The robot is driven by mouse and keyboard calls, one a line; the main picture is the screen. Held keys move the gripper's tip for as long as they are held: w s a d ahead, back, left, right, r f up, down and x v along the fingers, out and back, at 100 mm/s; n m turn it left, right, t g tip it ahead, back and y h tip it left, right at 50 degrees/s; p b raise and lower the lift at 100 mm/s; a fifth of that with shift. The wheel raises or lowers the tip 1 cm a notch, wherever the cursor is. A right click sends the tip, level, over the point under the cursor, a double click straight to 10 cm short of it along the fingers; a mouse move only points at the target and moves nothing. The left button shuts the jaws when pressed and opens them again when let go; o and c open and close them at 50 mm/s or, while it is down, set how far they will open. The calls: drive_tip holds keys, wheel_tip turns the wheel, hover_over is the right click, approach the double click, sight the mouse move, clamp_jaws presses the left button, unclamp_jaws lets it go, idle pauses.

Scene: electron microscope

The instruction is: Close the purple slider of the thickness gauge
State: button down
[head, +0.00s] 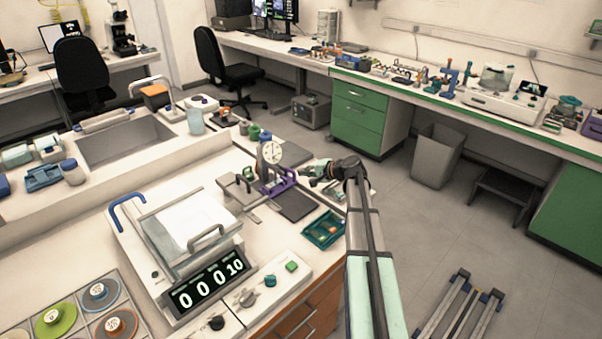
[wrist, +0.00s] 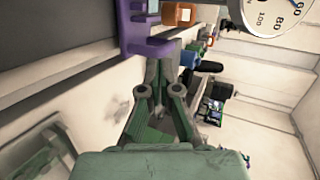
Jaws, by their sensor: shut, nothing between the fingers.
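The thickness gauge stands on the near bench, with a round white dial (head: 270,152) above a purple frame (head: 284,184). In the wrist view its dial (wrist: 275,14) is cut off at the top right. A purple L-shaped part (wrist: 140,42), which may be the slider, shows at the top centre. My gripper (head: 316,171) is just right of the gauge. In the wrist view its green fingers (wrist: 169,66) are together and empty, with the tips close to the purple part. I cannot tell whether they touch it, nor how far the slider is open.
A dark flat plate (head: 297,205) and a teal tray (head: 325,229) lie near the gauge. A balance-like device with a digital display (head: 205,283) stands in front. A dark bracket-shaped tool (head: 240,190) is left of the gauge.

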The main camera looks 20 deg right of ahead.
drive_tip(key=b+v, duration=0.1)
drive_tip(key=v, duration=1)
drive_tip(key=shift+s+r+b, duration=0.2)
drive_tip(key=shift+s+b, duration=0.05)
drive_tip(key=shift+b, duration=0.15)
drive_tip(key=shift+d, duration=0.1)
